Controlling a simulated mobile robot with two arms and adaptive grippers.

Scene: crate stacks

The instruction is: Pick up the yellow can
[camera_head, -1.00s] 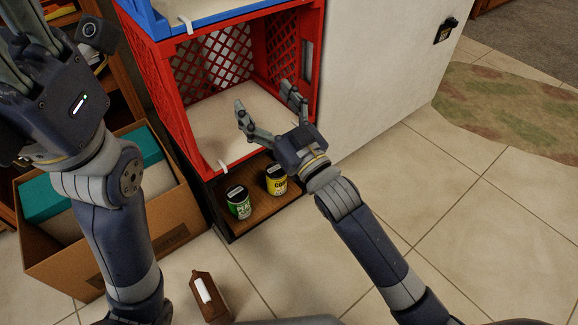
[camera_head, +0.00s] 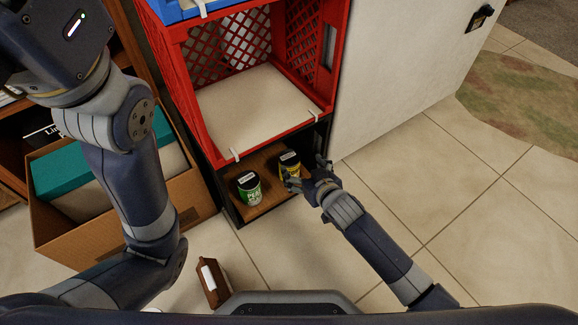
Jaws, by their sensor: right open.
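The yellow can (camera_head: 289,165) stands upright on the brown floor of the low black crate, its lower right part hidden by my right gripper. My right gripper (camera_head: 306,174) is open, with its fingers at the front right of the can; I cannot tell whether they touch it. A green can (camera_head: 249,188) stands upright to the left of the yellow can. My left arm comes in at the left; its gripper's fingers are outside the picture.
The red crate (camera_head: 263,148) sits directly above the black crate (camera_head: 236,213), with a blue crate (camera_head: 180,14) on top. A cardboard box (camera_head: 121,245) stands at the left. Tiled floor at the right is clear.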

